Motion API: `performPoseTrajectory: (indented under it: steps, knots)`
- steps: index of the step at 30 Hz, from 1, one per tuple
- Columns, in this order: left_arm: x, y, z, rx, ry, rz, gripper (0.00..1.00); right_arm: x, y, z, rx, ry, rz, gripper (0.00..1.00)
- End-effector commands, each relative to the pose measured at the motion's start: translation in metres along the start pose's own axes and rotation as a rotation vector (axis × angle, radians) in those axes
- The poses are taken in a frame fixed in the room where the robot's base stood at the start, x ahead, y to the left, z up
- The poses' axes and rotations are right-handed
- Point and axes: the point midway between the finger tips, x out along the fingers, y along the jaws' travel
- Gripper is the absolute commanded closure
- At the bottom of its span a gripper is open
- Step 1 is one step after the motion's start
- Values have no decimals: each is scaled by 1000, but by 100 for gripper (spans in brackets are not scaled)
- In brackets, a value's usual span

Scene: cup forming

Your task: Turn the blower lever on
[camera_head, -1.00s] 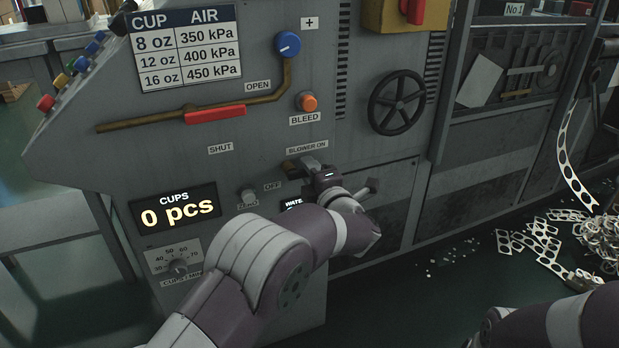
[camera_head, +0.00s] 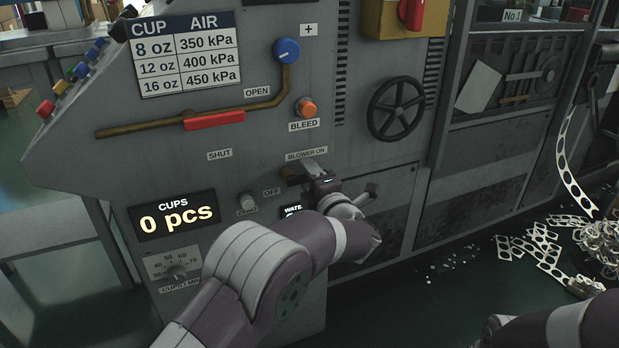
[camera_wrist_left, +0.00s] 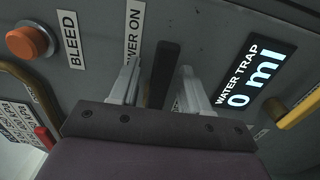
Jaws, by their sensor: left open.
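The blower lever shows in the left wrist view as a dark upright handle (camera_wrist_left: 166,70) between the two fingers of my open left gripper (camera_wrist_left: 158,78). Gaps show between handle and fingers. In the head view, my left gripper (camera_head: 318,178) is at the panel just below the BLOWER ON label (camera_head: 306,154). The OFF label (camera_head: 271,191) is lower left of the gripper.
An orange BLEED button (camera_head: 306,107) and a brass pipe with a red handle (camera_head: 214,120) are above. A black handwheel (camera_head: 396,108) is to the right. The water trap display (camera_wrist_left: 257,75) and a yellow handle (camera_wrist_left: 298,110) lie close to the left gripper.

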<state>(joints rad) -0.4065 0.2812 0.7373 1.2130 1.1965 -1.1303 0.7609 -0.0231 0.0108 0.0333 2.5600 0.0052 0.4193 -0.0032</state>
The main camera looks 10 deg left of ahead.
Motion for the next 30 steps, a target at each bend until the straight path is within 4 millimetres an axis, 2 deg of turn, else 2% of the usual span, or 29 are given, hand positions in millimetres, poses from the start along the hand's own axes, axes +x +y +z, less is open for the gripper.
performPoseTrajectory:
  steps: [4, 12, 15, 20, 30]
  knots:
    - [-21, 4, 1, 3, -3, -2, 53, -12, 0, -1, 0, 0, 0, 57]
    - [-94, 5, 1, 3, -6, -1, 53, -38, 0, -4, 0, 0, 0, 57]
    - [-112, 3, 1, 1, -4, -1, 53, -42, 0, -5, 0, 0, 0, 57]
    - [-126, 0, 0, 1, -1, -1, 53, -44, 0, -5, 0, 0, 0, 57]
    - [-126, -1, 0, 1, -1, -1, 53, -43, 0, -5, 0, 0, 0, 57]
